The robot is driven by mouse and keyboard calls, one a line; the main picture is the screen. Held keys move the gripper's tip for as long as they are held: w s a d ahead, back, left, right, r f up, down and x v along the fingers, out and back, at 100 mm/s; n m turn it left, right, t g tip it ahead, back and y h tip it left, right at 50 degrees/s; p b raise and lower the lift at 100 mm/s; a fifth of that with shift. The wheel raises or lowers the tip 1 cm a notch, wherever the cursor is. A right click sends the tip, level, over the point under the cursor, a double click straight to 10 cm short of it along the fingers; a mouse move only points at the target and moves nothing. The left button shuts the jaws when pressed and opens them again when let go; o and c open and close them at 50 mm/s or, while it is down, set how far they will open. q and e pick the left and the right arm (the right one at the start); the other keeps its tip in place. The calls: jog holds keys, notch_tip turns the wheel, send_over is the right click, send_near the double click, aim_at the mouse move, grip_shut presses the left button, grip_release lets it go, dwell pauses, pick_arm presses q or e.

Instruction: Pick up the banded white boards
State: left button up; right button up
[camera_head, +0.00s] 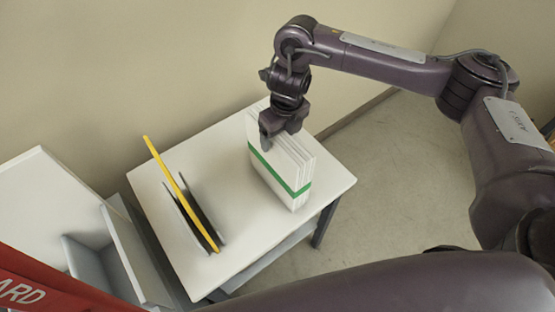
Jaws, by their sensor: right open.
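The banded white boards (290,176) stand upright as a stack on the white table, with a green band around them. My right gripper (268,142) is at the upper left end of the stack, pointing down at its top edge. It is open, and it hides part of the boards' top. Whether its fingers touch the boards cannot be told. My left gripper is not in view.
The white table (235,240) also bears a yellow board (178,190) leaning by dark upright plates (200,212). A white cabinet-like unit (50,200) stands at the left. The wall is close behind. Floor at the right is clear.

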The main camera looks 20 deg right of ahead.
jog(key=f, duration=0.3)
jog(key=w+f, duration=0.1)
jog(key=f, duration=0.1)
jog(key=shift+a, duration=0.4)
jog(key=c, duration=1.7)
jog(key=shift+r, duration=0.1)
grip_shut()
